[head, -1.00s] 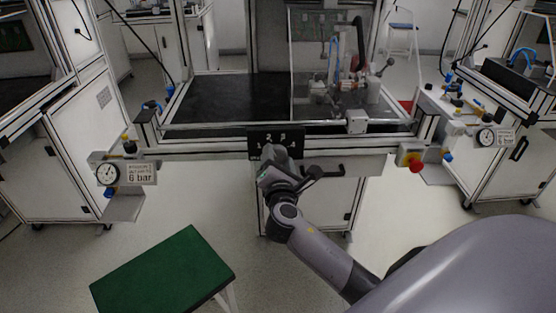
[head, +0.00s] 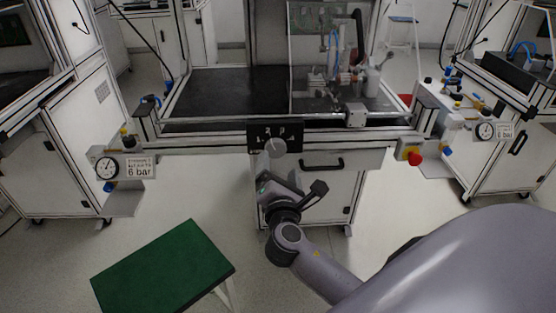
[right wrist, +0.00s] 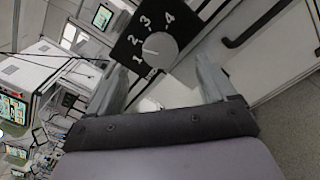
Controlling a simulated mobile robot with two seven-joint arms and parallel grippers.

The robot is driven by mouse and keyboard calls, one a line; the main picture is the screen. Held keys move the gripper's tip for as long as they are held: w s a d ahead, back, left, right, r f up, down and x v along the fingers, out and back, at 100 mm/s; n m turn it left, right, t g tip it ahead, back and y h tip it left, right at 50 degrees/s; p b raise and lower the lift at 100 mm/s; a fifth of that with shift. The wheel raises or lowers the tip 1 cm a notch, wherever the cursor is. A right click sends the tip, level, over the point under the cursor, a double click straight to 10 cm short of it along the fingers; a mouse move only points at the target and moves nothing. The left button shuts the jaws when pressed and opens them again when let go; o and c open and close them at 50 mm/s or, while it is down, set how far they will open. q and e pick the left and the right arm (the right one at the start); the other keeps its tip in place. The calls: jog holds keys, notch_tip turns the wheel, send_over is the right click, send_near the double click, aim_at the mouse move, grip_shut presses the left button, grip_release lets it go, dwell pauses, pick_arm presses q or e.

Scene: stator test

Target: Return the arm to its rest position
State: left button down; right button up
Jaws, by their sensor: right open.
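My right gripper (head: 291,184) is in the lower middle of the head view, in front of the cabinet and below the black dial panel (head: 262,131). Its jaws are open and empty, apart from the grey round knob (head: 278,147) on that panel. In the right wrist view the two fingers of my right gripper (right wrist: 160,78) stand wide apart. The knob (right wrist: 160,51) shows beyond and between them, with the numbers 1 to 4 around it on the black panel (right wrist: 130,50). Its white mark points to the left, towards 1 and 2. My left gripper is not in view.
The workbench (head: 230,90) stands behind the panel. A cabinet door handle (head: 321,163) and a red emergency button (head: 414,158) are to the right of the knob. A green-topped stool (head: 163,265) stands at the lower left. The floor between stool and cabinet is clear.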

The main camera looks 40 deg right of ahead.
jog(key=shift+s+a, duration=0.2)
jog(key=shift+s, duration=0.2)
jog(key=s+a+f+m+g+y+p, duration=0.3)
jog(key=s+a+f+m+y+p, duration=0.25)
jog(key=s+f+m+y, duration=0.45)
jog(key=s+a+f+m+g+y+p, duration=0.1)
jog(key=s+a+f+m, duration=0.2)
jog(key=s+m, duration=0.6)
jog(key=shift+s+a+f+g+y+p, duration=0.2)
jog(key=shift+a+g+y+p, duration=0.15)
jog(key=shift+a, duration=0.65)
dwell(1.9)
